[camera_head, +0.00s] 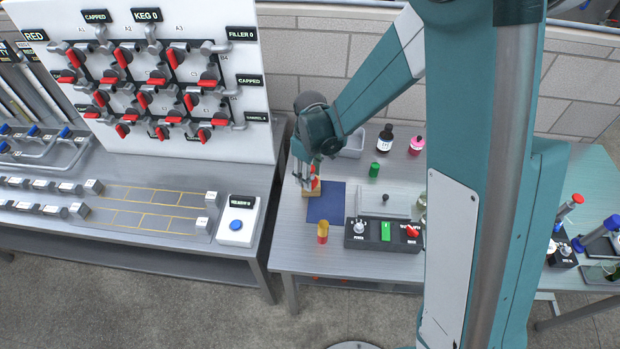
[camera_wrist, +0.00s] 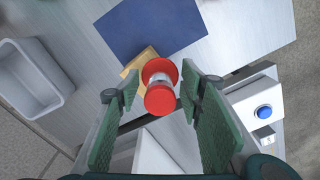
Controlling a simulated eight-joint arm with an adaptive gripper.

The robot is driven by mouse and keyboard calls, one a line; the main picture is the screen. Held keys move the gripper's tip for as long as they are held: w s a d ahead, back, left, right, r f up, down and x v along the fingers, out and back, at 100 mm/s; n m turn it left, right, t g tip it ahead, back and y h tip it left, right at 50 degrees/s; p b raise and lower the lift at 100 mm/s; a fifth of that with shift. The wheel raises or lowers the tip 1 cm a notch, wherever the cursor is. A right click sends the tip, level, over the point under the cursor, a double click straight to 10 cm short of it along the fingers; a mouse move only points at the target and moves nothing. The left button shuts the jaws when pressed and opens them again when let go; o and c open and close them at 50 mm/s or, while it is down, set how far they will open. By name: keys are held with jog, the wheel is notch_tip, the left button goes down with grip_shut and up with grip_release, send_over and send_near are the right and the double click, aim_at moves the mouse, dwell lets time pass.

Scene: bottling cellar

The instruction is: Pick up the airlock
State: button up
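The airlock (camera_wrist: 160,98), as I take it, is a small piece with two red round ends and a pale, clear-looking middle. In the wrist view it stands by a wooden block (camera_wrist: 146,58); whether it rests in or on the block is hard to tell. In the head view its red part (camera_head: 316,184) shows beside my gripper (camera_head: 306,176), above the block (camera_head: 308,194). In the wrist view my gripper (camera_wrist: 161,92) is open. Its green fingers lie on either side of the airlock, with gaps visible on both sides. Its lower part is hidden.
A blue mat (camera_head: 326,202) lies right beside the block. A red-yellow cylinder (camera_head: 323,232) and a control box (camera_head: 384,235) stand at the front. A grey bin (camera_head: 352,146), a green can (camera_head: 374,169) and a dark bottle (camera_head: 385,139) stand behind. A valve board (camera_head: 160,80) rises left.

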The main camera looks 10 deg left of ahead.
jog(key=c, duration=1)
jog(key=shift+c, duration=0.4)
jog(key=shift+r, duration=0.1)
jog(key=shift+r, duration=4.9)
